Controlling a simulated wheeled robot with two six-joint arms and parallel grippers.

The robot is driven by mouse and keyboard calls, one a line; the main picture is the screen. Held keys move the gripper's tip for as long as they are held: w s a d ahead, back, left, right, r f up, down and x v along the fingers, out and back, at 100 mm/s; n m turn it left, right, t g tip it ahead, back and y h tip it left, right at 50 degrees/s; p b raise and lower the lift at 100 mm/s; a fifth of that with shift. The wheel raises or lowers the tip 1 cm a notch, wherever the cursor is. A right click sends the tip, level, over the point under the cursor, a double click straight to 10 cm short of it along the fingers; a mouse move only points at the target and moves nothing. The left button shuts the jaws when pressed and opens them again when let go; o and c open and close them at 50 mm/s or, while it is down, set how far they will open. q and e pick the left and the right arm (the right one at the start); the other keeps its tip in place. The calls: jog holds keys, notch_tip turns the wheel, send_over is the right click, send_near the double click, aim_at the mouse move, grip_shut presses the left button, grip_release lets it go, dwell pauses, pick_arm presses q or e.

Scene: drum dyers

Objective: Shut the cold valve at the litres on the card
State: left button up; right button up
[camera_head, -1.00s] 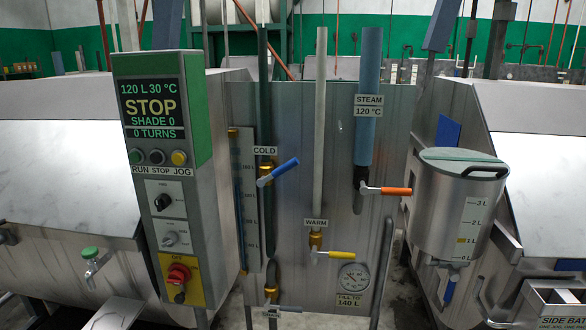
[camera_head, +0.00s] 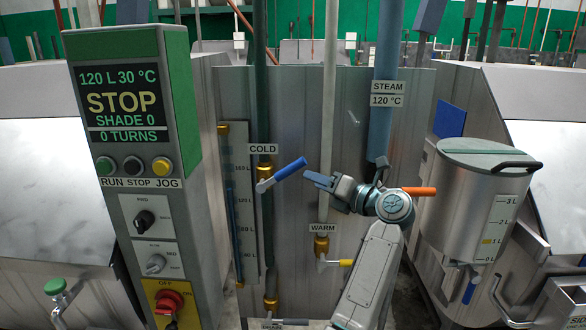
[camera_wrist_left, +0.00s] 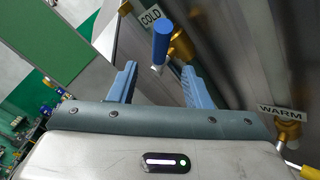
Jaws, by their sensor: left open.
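The cold valve's blue lever (camera_head: 290,168) slants up to the right from its brass body on the dark pipe, under the COLD label (camera_head: 262,149). My left gripper (camera_head: 318,181) is open and empty, just right of the lever's tip. In the left wrist view, the blue lever (camera_wrist_left: 162,42) stands ahead, lined up with the gap between the open fingers (camera_wrist_left: 160,88); I cannot tell whether they touch it. The panel display (camera_head: 124,102) reads 120 L 30 °C, STOP. The FILL TO card and dial are hidden behind my arm. My right gripper is not in view.
The steam valve's orange lever (camera_head: 420,190) sticks out close to my wrist. A level gauge (camera_head: 240,205) stands left of the cold pipe, and a lidded steel tank (camera_head: 470,215) at the right.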

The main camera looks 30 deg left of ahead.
aim_at(294, 171)
pick_arm(q)
jog(key=a, duration=0.1)
jog(key=a+p, duration=0.1)
jog(key=a, duration=0.1)
jog(key=a+p, duration=0.1)
jog(key=a, duration=0.1)
jog(key=shift+w+r, duration=0.2)
jog(key=shift+w, duration=0.2)
jog(key=a, duration=0.1)
jog(key=a+p, duration=0.1)
jog(key=a, duration=0.2)
jog(key=shift+w+f+p, duration=0.15)
jog(key=shift+w+p, duration=0.15)
jog(key=shift+p, duration=0.05)
jog(key=shift+w+a+f, duration=0.1)
jog(key=shift+a, duration=0.3)
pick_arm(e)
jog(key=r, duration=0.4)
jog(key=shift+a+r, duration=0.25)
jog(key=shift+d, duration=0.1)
pick_arm(q)
grip_shut()
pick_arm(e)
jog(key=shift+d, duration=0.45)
